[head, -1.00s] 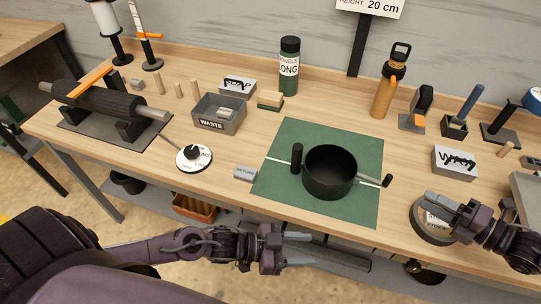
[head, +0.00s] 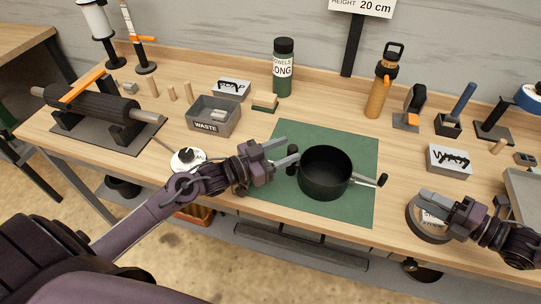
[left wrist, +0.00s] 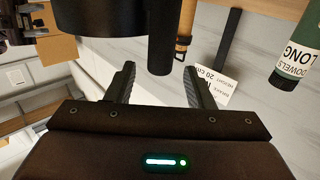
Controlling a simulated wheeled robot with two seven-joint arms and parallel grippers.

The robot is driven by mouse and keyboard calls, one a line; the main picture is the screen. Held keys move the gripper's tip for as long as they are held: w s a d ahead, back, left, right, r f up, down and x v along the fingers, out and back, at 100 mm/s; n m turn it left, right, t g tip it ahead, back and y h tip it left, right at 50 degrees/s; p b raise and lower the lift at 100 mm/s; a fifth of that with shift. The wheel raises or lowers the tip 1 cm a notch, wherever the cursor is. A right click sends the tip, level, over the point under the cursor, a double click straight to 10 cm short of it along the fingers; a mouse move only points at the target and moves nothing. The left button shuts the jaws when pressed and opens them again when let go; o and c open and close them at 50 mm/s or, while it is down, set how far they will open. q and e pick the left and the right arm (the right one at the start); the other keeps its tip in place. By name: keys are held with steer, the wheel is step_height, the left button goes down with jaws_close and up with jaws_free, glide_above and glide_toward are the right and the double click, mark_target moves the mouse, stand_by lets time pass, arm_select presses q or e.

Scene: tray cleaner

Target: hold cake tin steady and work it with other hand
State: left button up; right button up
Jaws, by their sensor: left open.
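The black round cake tin (head: 325,175) stands on the green mat (head: 350,208) in the head view, with a thin side handle (head: 367,180) reaching right. A dark upright grip (head: 292,158) stands at its left side. My left gripper (head: 282,153) is open at that grip, its fingers pointing right. In the left wrist view the grip (left wrist: 160,38) lies between and just beyond the open fingers (left wrist: 158,78), with the tin (left wrist: 95,18) beside it. My right gripper (head: 428,203) is over a round dark dish at the right; its jaw state is unclear.
A grey waste bin (head: 213,122) and a white dial (head: 188,160) are left of the mat. A roller (head: 95,103) is far left. A green bottle (head: 283,68) and an orange bottle (head: 379,90) stand behind. The mat's front is clear.

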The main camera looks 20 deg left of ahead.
arm_select(q)
steer(key=shift+x, duration=1.45)
steer(key=shift+c, duration=0.3)
jaws_close()
